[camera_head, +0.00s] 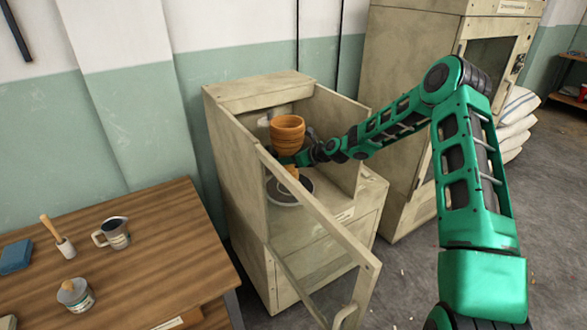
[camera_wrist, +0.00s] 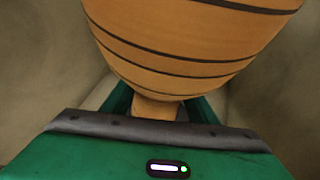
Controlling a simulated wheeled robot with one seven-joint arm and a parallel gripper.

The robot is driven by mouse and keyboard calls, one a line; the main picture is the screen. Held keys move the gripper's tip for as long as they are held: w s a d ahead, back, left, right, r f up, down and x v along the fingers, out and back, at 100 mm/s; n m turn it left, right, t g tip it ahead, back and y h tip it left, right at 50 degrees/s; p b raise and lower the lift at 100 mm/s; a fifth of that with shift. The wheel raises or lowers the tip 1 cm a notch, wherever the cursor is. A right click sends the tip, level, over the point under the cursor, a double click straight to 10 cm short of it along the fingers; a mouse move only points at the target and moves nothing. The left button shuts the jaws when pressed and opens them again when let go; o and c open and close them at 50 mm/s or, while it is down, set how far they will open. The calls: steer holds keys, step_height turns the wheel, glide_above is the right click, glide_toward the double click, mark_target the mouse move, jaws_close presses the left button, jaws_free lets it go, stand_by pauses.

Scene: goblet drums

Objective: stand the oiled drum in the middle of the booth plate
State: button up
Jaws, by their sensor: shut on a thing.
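The wooden goblet drum (camera_head: 287,134) is orange-brown with dark rings. It is upright inside the open booth, bowl up, over the round grey booth plate (camera_head: 290,196). My gripper (camera_head: 291,158) reaches in from the right and is shut on the drum's narrow part below the bowl. In the wrist view the drum's bowl (camera_wrist: 185,45) fills the top, and its narrow stem (camera_wrist: 157,108) goes down between the green jaws. The drum's foot shows just above or at the plate; I cannot tell whether it touches.
The booth (camera_head: 240,170) has side walls close around my gripper, and its framed door (camera_head: 318,235) stands open toward the front. A wooden table (camera_head: 150,255) at left holds a mug (camera_head: 115,233), a brush (camera_head: 60,240) and a tin (camera_head: 75,295). A tall cabinet (camera_head: 415,130) stands right.

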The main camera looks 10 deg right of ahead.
steer(key=shift+d+f, duration=0.15)
steer(key=shift+d, duration=0.05)
steer(key=shift+f, duration=1.95)
steer(key=o, duration=1.6)
steer(key=shift+c, duration=0.2)
